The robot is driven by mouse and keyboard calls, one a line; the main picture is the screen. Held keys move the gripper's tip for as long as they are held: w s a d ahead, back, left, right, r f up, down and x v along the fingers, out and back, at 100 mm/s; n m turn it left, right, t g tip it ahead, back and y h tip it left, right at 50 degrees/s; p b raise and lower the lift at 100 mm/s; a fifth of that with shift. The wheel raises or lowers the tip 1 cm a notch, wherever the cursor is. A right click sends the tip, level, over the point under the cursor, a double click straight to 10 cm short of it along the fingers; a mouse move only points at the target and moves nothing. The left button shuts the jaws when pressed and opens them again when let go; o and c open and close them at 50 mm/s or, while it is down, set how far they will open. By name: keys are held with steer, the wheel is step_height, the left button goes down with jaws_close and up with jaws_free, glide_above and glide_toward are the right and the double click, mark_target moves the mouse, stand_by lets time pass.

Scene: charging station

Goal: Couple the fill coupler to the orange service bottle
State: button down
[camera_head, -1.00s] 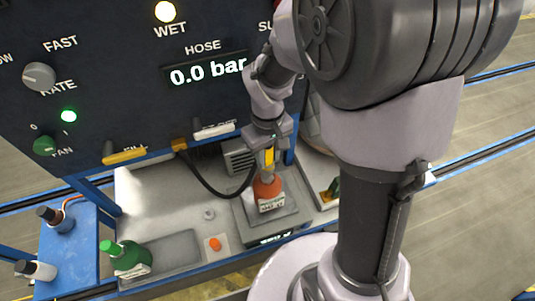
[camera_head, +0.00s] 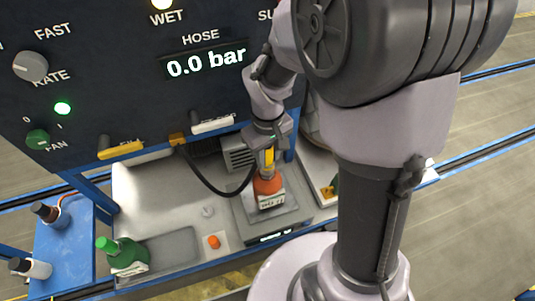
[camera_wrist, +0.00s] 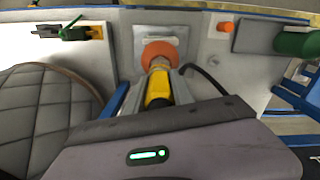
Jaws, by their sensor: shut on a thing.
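The orange service bottle (camera_head: 268,187) stands upright on the scale platform (camera_head: 291,219) in the head view, a white label on its front. It also shows in the wrist view (camera_wrist: 160,52) just beyond the fingers. My gripper (camera_head: 266,155) is above the bottle, shut on the yellow fill coupler (camera_wrist: 158,88). The coupler's lower end is at the bottle's top in both views. Whether it is seated on the neck is hidden. A black hose (camera_head: 208,184) runs from the panel to the coupler.
A green bottle (camera_head: 124,254) stands by a grey tray at the left, near an orange button (camera_head: 214,242). A blue side shelf (camera_head: 64,248) holds two capped bottles. The panel display (camera_head: 205,63) reads 0.0 bar. Open bench lies left of the scale.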

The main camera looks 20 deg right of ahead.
steer(key=shift+f+b, duration=0.45)
steer(key=shift+f, duration=0.1)
steer(key=c, duration=1)
jaws_free()
steer(key=shift+r, duration=0.1)
step_height(320, 180, up, 17)
steer(key=p, duration=0.5)
steer(key=shift+r, duration=0.2)
steer(key=s+a+f+m+t+b, duration=0.1)
steer(key=s+f+m+t+b, duration=0.1)
steer(key=s+f+b, duration=0.2)
steer(key=s+a+f+m+t+y+b, duration=0.1)
steer(key=s+f+m+t+b, duration=0.1)
steer(key=b, duration=0.6)
steer(key=s+a+f+m+t+y+b, duration=0.1)
steer(key=s+a+f+m+b, duration=0.1)
steer(key=s+f+b, duration=0.4)
steer(key=shift+s+f+m+t+b, duration=0.3)
steer(key=shift+f+m+t+b, duration=0.1)
steer(key=shift+f+m+b, duration=0.25)
